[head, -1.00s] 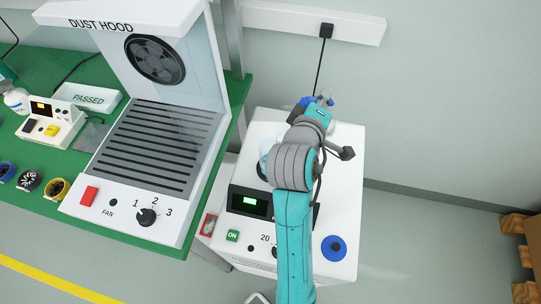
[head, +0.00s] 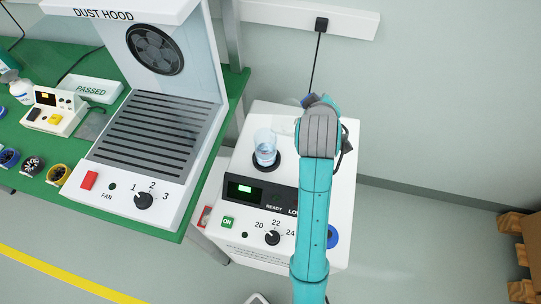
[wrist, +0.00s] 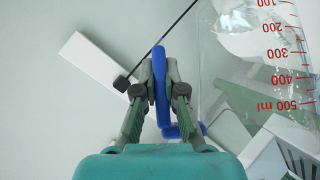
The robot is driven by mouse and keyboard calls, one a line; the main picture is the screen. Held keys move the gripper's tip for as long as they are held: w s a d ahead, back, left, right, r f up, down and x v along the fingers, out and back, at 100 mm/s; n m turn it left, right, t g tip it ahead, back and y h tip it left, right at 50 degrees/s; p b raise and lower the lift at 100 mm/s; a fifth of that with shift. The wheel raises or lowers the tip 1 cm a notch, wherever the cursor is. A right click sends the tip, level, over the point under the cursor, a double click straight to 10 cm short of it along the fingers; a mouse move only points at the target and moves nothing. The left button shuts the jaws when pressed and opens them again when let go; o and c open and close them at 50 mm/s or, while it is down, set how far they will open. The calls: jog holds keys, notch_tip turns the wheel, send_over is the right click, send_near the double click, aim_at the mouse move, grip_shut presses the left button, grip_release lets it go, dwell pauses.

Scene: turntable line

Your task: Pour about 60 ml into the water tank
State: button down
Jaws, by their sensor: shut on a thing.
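My gripper (wrist: 160,95) is shut on the blue handle (wrist: 158,75) of a clear measuring jug (wrist: 232,75). The jug shows red marks from 100 to 500 ml at the right of the wrist view. Its water level is hard to make out. In the head view my gripper is at the back of a white unit, mostly hidden by my arm. A clear vessel (head: 265,146) with a bluish tint stands upright on a dark round base on the unit, to the left of my gripper. No label marks it as the water tank.
The white unit (head: 232,178) has a display, a dial and a green ON button. A blue round part (head: 332,237) shows partly behind my arm. The dust hood (head: 105,185) stands close on the left. A pallet (head: 520,255) is at far right; the floor between is clear.

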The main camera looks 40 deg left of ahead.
jog(key=shift+w+a+f, duration=0.1)
jog(key=shift+w+f, duration=0.1)
jog(key=shift+f, duration=0.05)
jog(key=shift+w+d+f+m+g+b, duration=0.25)
jog(key=shift+f+m+g+b, duration=0.05)
jog(key=shift+f+g, duration=0.1)
dwell(1.4)
